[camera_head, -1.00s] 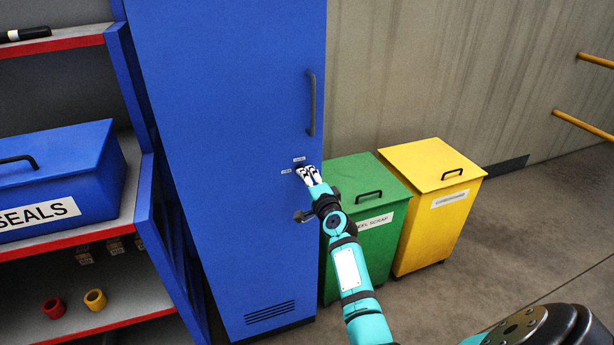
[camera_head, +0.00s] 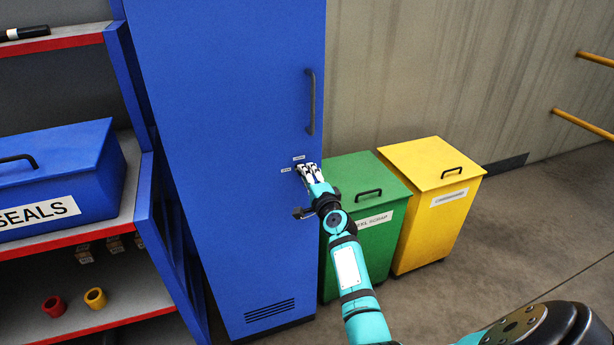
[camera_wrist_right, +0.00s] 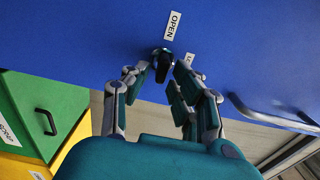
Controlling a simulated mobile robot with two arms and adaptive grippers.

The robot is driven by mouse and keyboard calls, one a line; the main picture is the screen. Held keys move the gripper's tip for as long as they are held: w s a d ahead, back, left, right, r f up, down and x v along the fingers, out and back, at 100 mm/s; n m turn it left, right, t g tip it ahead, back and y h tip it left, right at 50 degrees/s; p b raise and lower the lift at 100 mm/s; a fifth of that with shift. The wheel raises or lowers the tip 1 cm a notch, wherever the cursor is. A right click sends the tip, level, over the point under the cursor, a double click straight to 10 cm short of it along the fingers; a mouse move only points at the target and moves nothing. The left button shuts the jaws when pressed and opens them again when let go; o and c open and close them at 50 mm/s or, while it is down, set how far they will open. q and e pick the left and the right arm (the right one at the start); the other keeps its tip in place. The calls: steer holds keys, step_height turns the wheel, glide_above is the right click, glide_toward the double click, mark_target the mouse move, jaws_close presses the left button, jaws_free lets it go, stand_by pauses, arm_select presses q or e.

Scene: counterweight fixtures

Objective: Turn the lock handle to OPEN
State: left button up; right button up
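The blue cabinet (camera_head: 225,130) stands upright with its door shut. Its small black lock handle (camera_wrist_right: 162,65) shows in the right wrist view, on the blue door face. A white OPEN label (camera_wrist_right: 173,25) sits beside it. A second white label (camera_wrist_right: 189,58) is mostly hidden behind a finger. My right gripper (camera_head: 307,170) is at the lock in the head view, where its fingers hide the handle. In the right wrist view, my right gripper (camera_wrist_right: 161,78) is open, with its fingers apart on either side of the handle. I cannot tell whether they touch it. My left gripper is out of view.
A long door pull (camera_head: 311,103) is above the lock. A green bin (camera_head: 378,250) and a yellow bin (camera_head: 430,230) stand right of the cabinet, close to my right arm. A shelf unit (camera_head: 130,185) with a blue SEALS box (camera_head: 60,165) is at left. Floor is free at right.

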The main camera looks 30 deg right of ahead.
steer(key=shift+o, duration=0.3)
steer(key=shift+s, duration=0.1)
steer(key=v, duration=1.2)
steer(key=shift+f, duration=0.1)
